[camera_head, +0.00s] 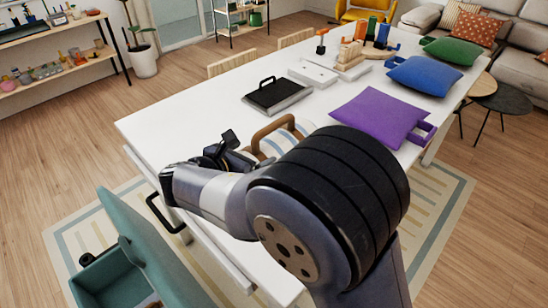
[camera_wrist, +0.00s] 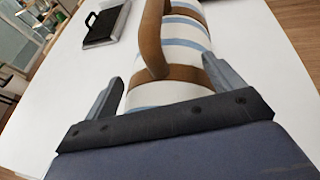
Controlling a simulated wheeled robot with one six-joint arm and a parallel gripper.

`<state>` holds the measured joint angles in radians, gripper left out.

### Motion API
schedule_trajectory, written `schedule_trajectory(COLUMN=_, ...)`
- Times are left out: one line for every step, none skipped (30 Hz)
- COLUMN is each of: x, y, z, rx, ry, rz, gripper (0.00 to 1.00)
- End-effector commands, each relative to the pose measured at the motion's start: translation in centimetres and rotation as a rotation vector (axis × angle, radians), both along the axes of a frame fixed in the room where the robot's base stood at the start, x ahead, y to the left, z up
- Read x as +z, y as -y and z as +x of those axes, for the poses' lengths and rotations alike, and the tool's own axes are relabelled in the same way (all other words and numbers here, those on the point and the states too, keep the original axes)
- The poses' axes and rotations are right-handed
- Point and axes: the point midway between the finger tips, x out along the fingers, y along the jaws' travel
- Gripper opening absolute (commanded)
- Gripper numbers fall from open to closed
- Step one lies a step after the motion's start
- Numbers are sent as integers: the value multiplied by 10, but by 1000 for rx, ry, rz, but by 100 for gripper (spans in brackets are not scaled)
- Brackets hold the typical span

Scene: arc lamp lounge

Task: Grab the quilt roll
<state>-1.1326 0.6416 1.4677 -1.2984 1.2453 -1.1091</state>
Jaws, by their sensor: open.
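The quilt roll (camera_wrist: 193,63) is white with blue stripes, bound by brown straps with a brown loop handle (camera_wrist: 153,40). It lies on the white table. In the head view the roll (camera_head: 292,139) is largely hidden behind my arm, with its handle standing up above it. My gripper (camera_wrist: 165,90) is open in the wrist view, one finger to the left of the roll and one to the right, with the near end of the roll between them. I cannot tell whether the fingers touch it. In the head view my gripper (camera_head: 215,150) is partly visible just left of the roll.
On the white table (camera_head: 180,125) are a black case (camera_head: 276,95), a purple cushion (camera_head: 380,116), a blue cushion (camera_head: 425,75) and a green cushion (camera_head: 452,51). A teal open box (camera_head: 120,270) stands at the lower left. The table's left part is clear.

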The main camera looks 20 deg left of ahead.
Motion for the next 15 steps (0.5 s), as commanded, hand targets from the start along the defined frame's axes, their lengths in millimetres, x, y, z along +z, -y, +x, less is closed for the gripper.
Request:
schedule_trajectory(x=-1, y=1, z=1, rx=-1, ry=0, rz=0, gripper=88)
schedule_trajectory(x=-1, y=0, z=1, rx=0, ry=0, rz=0, gripper=88)
schedule_trajectory(x=-1, y=0, z=1, rx=0, ry=0, rz=0, gripper=88)
schedule_trajectory(x=-1, y=0, z=1, rx=0, ry=0, rz=0, gripper=88)
schedule_trajectory(x=-1, y=0, z=1, rx=0, ry=0, rz=0, gripper=88)
schedule_trajectory(x=-1, y=0, z=1, rx=0, ry=0, rz=0, gripper=88)
schedule_trajectory(x=-1, y=0, z=1, rx=0, ry=0, rz=1, gripper=86)
schedule_trajectory(x=-1, y=0, z=1, rx=0, ry=0, rz=0, gripper=83)
schedule_trajectory(x=-1, y=0, z=1, rx=0, ry=0, rz=1, gripper=80)
schedule_trajectory(x=-1, y=0, z=1, rx=0, ry=0, rz=1, gripper=78)
schedule_trajectory(x=-1, y=0, z=1, rx=0, ry=0, rz=1, gripper=75)
schedule_trajectory(x=-1, y=0, z=1, rx=0, ry=0, rz=1, gripper=72)
schedule_trajectory(x=-1, y=0, z=1, rx=0, ry=0, rz=1, gripper=69)
schedule_trajectory(x=-1, y=0, z=1, rx=0, ry=0, rz=1, gripper=67)
schedule_trajectory(x=-1, y=0, z=1, rx=0, ry=0, rz=1, gripper=64)
